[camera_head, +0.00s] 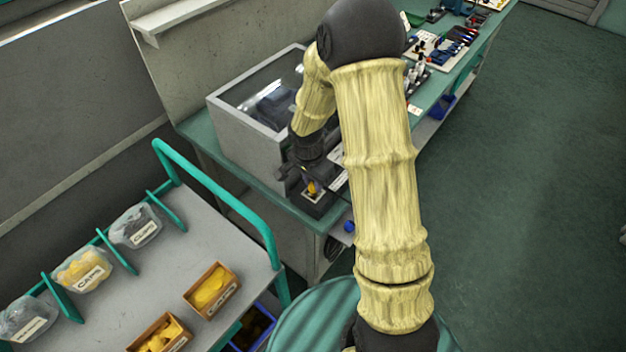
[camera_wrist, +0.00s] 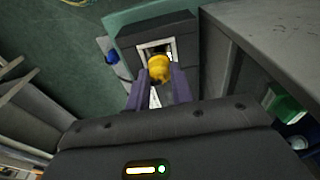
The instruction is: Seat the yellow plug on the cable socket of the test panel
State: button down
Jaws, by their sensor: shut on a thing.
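The yellow plug (camera_wrist: 159,68) is between the two fingers of my gripper (camera_wrist: 158,85) in the wrist view. The gripper is shut on it. Beyond the plug is the dark test panel (camera_wrist: 183,29) with a white-framed square opening, and the plug overlaps this frame in the picture. I cannot tell whether the plug is inside the socket or in front of it. In the head view the plug shows as a small yellow spot (camera_head: 312,187) at the dark panel (camera_head: 318,207) on the bench corner. My gripper (camera_head: 303,180) is beside it, partly hidden by my arm.
A grey glass-topped box (camera_head: 240,135) stands on the bench just behind the panel. A cart with a teal rail (camera_head: 225,198) is at the left, holding bins and two wooden boxes with yellow parts (camera_head: 210,290). Tools lie farther along the bench. The floor at right is clear.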

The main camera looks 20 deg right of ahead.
jog(key=shift+f+b, duration=0.6)
jog(key=shift+b, duration=0.05)
dwell(0.8)
jog(key=c, duration=1)
grip_release()
jog(key=shift+r+p, duration=2.85)
jog(key=shift+r, duration=0.95)
